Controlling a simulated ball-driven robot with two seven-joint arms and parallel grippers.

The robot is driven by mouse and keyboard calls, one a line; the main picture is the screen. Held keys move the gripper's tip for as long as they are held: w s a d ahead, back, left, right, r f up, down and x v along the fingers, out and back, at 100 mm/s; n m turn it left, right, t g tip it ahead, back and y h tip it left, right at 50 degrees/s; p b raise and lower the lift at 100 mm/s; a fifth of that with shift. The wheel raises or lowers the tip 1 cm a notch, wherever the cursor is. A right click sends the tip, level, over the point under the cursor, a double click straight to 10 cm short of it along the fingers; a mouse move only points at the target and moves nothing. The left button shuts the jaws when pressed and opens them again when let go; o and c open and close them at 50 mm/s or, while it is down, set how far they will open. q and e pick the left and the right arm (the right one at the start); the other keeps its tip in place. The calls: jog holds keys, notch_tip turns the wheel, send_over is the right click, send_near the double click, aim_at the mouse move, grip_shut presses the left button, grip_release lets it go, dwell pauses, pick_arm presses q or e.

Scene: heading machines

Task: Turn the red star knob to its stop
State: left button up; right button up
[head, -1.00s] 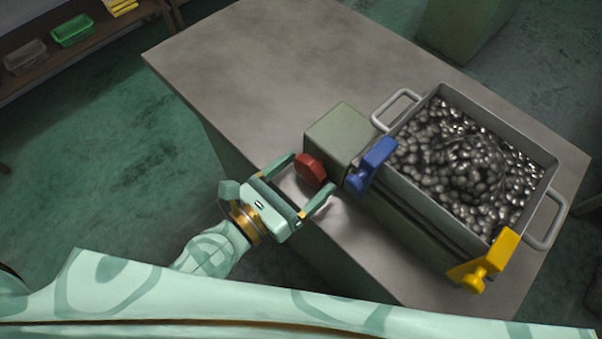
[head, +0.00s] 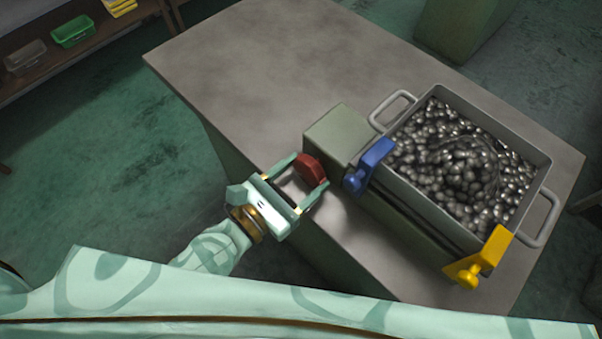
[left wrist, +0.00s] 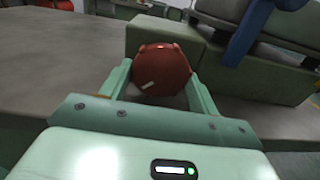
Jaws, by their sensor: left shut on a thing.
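The red star knob (head: 309,169) is on the front face of a grey-green block (head: 341,136) on the table. In the left wrist view the knob (left wrist: 161,72) shows its rounded lobes and a short pale mark at lower left. My left gripper (head: 306,176) is shut on the knob, one finger on each side of it. In the left wrist view its fingers (left wrist: 160,84) flank the knob. The fingertips' contact is partly hidden behind the knob. My right gripper is not in view.
A blue clamp or lever (head: 371,165) sits right of the knob, and a yellow one (head: 481,258) at the front right. A grey bin (head: 549,165) of metal balls stands on the machine. The table's left part (head: 235,65) is clear.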

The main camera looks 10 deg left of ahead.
pick_arm(q)
jog(key=shift+r+m+p, duration=0.1)
jog(key=shift+m+p, duration=1)
jog(key=shift+m, duration=1.1)
jog(key=o, duration=1)
jog(key=shift+a, duration=0.1)
jog(key=shift+s+a, duration=0.2)
jog(key=shift+s, duration=0.15)
jog(key=b+v, duration=0.1)
jog(key=v, duration=1.4)
jog(key=shift+s+a, duration=0.15)
